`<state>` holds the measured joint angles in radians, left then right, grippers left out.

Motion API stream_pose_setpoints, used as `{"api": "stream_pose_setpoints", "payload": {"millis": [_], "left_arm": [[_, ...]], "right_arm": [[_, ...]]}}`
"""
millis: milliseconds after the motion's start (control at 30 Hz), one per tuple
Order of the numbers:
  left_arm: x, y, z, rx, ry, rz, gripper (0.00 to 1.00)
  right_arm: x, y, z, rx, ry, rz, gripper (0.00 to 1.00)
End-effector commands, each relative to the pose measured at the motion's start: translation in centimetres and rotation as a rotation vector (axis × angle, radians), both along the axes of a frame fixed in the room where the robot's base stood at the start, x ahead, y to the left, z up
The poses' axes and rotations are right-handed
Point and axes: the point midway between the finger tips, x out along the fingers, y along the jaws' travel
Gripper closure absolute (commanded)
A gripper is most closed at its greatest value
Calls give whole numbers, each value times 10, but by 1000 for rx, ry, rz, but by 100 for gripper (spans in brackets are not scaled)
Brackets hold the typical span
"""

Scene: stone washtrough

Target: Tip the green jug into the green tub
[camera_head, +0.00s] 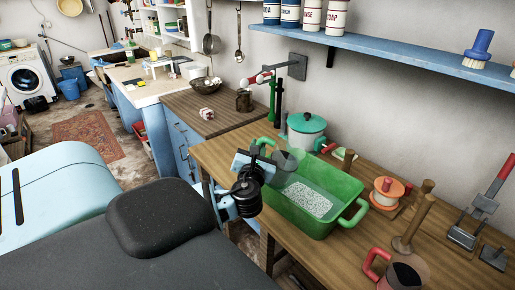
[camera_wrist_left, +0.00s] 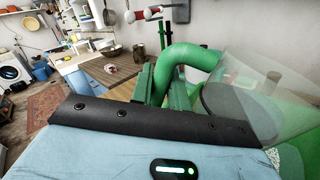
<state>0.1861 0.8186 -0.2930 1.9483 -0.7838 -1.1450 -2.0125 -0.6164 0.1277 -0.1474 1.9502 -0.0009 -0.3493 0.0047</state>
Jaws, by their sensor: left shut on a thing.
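The green tub (camera_head: 352,187) stands on the wooden counter, with a loop handle at each end and a patch of white speckled stuff on its floor. My left gripper (camera_head: 262,150) is over the tub's left end. It is shut on the green handle (camera_wrist_left: 190,56) of the jug. The jug's see-through body (camera_head: 287,162) is over the tub's left part; in the left wrist view this body (camera_wrist_left: 245,95) slants up to the right. I cannot tell what is inside the jug. My right gripper is out of view.
Behind the tub stands a white pot with a teal lid (camera_head: 306,124). Right of it are an orange-and-white spool (camera_head: 387,190), a wooden post (camera_head: 412,228) and a red-handled mug (camera_head: 400,272). A blue shelf (camera_head: 400,50) hangs above. Wooden worktop (camera_head: 212,110) lies beyond.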

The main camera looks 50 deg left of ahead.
Motion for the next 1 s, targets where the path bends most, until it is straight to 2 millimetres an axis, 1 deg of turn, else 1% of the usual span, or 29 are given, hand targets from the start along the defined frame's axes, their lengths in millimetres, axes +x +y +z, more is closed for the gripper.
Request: {"api": "stream_pose_setpoints", "payload": {"millis": [233, 600, 1000], "left_arm": [[1, 0, 4, 15, 1, 0, 100], [4, -6, 16, 151, 74, 1, 100], [4, -7, 17, 160, 80, 1, 100]], "right_arm": [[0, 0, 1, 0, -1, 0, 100], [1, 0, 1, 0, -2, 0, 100], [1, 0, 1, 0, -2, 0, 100]]}}
